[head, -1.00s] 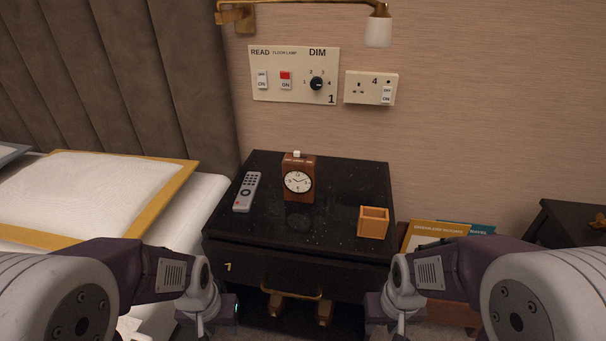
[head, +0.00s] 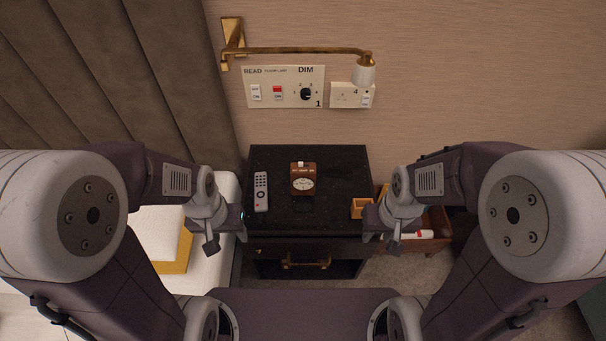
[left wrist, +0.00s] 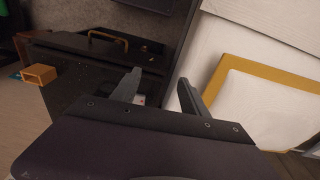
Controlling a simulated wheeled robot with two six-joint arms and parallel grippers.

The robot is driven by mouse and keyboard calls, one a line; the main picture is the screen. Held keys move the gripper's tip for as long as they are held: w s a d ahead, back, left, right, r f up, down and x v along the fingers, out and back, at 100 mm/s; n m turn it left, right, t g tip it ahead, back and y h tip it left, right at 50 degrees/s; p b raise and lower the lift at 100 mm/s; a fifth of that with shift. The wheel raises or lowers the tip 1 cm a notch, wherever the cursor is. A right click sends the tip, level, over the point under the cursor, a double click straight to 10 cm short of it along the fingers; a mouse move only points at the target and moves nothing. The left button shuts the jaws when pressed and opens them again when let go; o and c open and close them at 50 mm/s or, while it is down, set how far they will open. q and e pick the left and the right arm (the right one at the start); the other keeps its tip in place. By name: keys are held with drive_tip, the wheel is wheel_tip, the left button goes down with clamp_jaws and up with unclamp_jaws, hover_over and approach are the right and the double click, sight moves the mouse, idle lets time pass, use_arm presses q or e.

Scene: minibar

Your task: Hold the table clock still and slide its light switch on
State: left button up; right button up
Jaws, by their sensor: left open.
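The table clock (head: 303,184), a small brown wooden block with a round white dial, stands upright near the middle of the black nightstand. A small white piece (head: 300,163) shows at its top; whether it is the light switch I cannot tell. My left gripper (head: 238,222) is left of the nightstand's front, apart from the clock; in the left wrist view its fingers (left wrist: 158,91) are spread and empty. My right gripper (head: 371,222) is at the front right, near the small wooden box; its fingers are too unclear to read. The clock is not recognizable in the left wrist view.
A grey remote (head: 261,192) lies left of the clock on the nightstand (head: 340,165). An open orange wooden box (head: 361,208) sits at its front right corner. A wall lamp (head: 364,75) and switch panel (head: 284,87) are above. The bed is left; a low wooden crate (head: 436,224) is right.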

use_arm(q)
drive_tip(key=s+n, duration=0.1)
drive_tip(key=n+t+h+b, duration=0.2)
drive_tip(key=n+h+b, duration=0.7)
drive_tip(key=n+h, duration=0.7)
hover_over(300, 185)
drive_tip(key=w+f+v, duration=0.1)
drive_tip(key=v, duration=0.4)
wheel_tip(300, 185, down, 6)
drive_tip(key=n+y, duration=0.2)
drive_tip(key=a+f, duration=0.1)
drive_tip(key=f, duration=0.1)
drive_tip(key=a+f+n+b, duration=0.1)
drive_tip(key=f, duration=0.2)
drive_tip(key=a+f+n+t, duration=0.1)
drive_tip(key=a+f, duration=0.1)
drive_tip(key=f, duration=0.1)
drive_tip(key=shift+s+f, duration=0.2)
drive_tip(key=shift+s, duration=0.15)
drive_tip(key=shift+a+f, duration=0.1)
drive_tip(key=shift+a, duration=0.05)
drive_tip(key=b+x, duration=0.3)
drive_tip(key=x, duration=0.6)
drive_tip(key=shift+f+b, duration=0.2)
drive_tip(key=shift+b, duration=0.1)
drive_tip(key=shift+w+d, duration=0.15)
drive_tip(key=shift+d, duration=0.3)
